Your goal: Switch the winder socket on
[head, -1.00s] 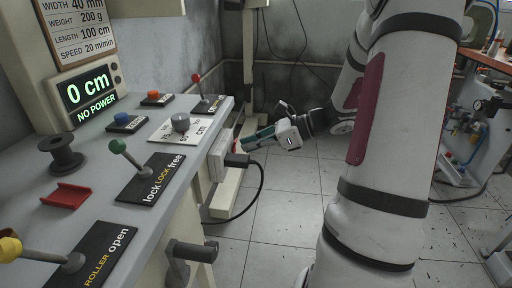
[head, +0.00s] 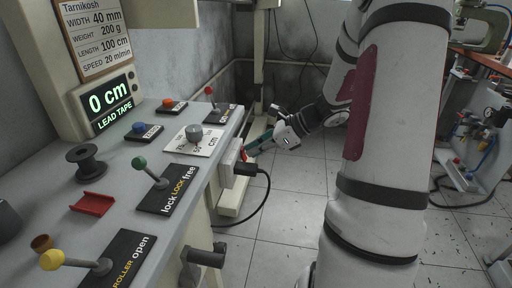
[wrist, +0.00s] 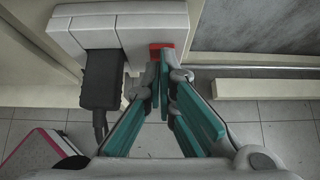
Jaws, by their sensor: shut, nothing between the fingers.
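The winder socket is a white block on the side of the machine table (head: 230,157), with a black plug (head: 244,168) in it. The wrist view shows the socket (wrist: 140,25) from close up, with the plug (wrist: 102,80) at the left and a red switch (wrist: 156,47) to its right. My gripper (wrist: 165,66) is shut with nothing held, its fingertips at the red switch; I cannot tell if they press it. In the head view my gripper (head: 246,153) reaches the socket from the right. The display (head: 109,103) reads "0 cm" and "LEAD TAPE".
The table carries levers with green (head: 139,163), yellow (head: 52,260) and red knobs, a grey dial (head: 194,133), a black spool (head: 86,159) and a red piece (head: 92,203). The plug's cable (head: 262,200) hangs beside the table.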

